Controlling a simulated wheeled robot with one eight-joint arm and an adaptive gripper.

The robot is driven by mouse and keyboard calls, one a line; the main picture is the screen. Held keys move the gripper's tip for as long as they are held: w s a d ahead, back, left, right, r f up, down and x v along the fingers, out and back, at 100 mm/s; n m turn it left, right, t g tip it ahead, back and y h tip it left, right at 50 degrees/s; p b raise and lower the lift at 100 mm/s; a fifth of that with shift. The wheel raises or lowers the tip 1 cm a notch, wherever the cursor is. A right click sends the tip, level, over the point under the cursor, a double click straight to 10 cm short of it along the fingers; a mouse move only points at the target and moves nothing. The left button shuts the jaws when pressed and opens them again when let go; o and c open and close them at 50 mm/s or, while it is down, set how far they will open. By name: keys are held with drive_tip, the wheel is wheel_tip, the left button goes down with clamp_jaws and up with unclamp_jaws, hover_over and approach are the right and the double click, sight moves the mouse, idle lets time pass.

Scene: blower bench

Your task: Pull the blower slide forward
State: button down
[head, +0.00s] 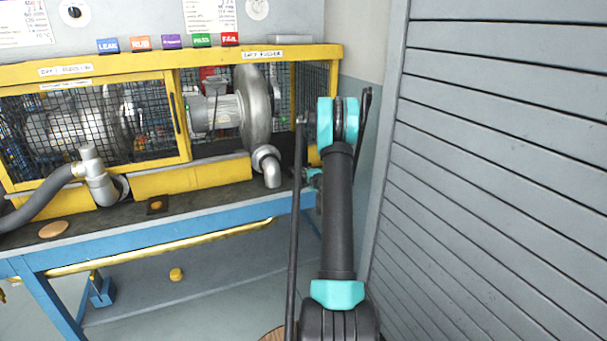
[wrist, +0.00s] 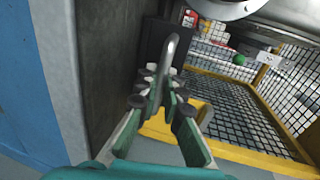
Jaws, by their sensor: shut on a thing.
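The blower (head: 256,112), a grey motor with a round metal housing and a bent outlet pipe, sits in the yellow mesh cage on the bench in the head view. I take this handle to be part of the slide; the slide's body cannot be made out. In the head view my arm covers most of my gripper and the handle.
The yellow cage (head: 180,120) runs along the blue bench (head: 150,232), with a grey hose (head: 40,196) at its left. A yellow rail (head: 160,246) runs along the bench front. A grey slatted wall (head: 500,180) stands close on the right of my arm. The lower shelf is mostly clear.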

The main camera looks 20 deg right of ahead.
drive_tip(key=shift+s+f, duration=0.1)
drive_tip(key=shift+s, duration=0.05)
drive_tip(key=c, duration=1.9)
unclamp_jaws()
drive_tip(key=shift+s, duration=0.1)
drive_tip(key=s, duration=0.4)
drive_tip(key=s+r, duration=0.1)
drive_tip(key=s, duration=0.2)
drive_tip(key=s+r, duration=0.1)
drive_tip(key=s, duration=0.3)
drive_tip(key=shift+s+d+r, duration=0.25)
drive_tip(key=shift+s, duration=0.1)
